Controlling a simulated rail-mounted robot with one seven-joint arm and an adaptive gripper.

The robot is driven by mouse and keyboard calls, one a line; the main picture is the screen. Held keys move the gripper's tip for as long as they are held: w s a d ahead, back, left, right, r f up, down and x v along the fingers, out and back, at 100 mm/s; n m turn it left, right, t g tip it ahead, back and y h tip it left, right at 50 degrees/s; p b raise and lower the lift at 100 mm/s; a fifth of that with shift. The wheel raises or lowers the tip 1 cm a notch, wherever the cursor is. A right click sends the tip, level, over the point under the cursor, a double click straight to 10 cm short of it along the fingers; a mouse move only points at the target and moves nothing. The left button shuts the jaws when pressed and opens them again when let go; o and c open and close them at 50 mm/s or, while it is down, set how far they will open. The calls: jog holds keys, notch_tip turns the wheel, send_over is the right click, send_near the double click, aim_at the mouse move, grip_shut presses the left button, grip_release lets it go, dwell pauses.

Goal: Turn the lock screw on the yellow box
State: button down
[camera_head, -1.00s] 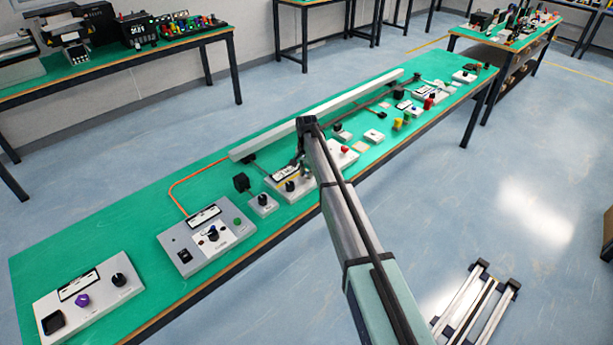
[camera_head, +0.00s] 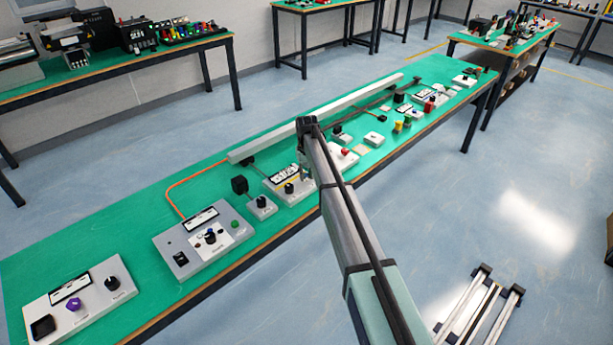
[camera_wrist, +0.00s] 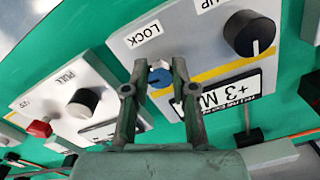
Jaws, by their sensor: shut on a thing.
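The box (camera_wrist: 197,48) is pale with a yellow stripe, a "LOCK" label and a "+3" display plate. It also shows on the green bench in the head view (camera_head: 296,198). The lock screw (camera_wrist: 158,78) is a small blue knob with a white mark, just below the "LOCK" label in the wrist view. My gripper (camera_wrist: 160,70) has one finger on each side of the blue screw and is shut on it. In the head view my arm hides the screw.
A large black knob (camera_wrist: 249,33) marked "UP" is on the same box, right of the screw. A neighbouring white box (camera_wrist: 68,92) carries a black knob and a red knob (camera_wrist: 39,129). Several other control boxes line the green bench (camera_head: 120,215).

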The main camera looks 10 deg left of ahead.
aim_at(307, 175)
jog(key=shift+n, duration=0.4)
jog(key=c, duration=0.9)
grip_release()
jog(key=shift+c, duration=0.2)
notch_tip(307, 175, up, 12)
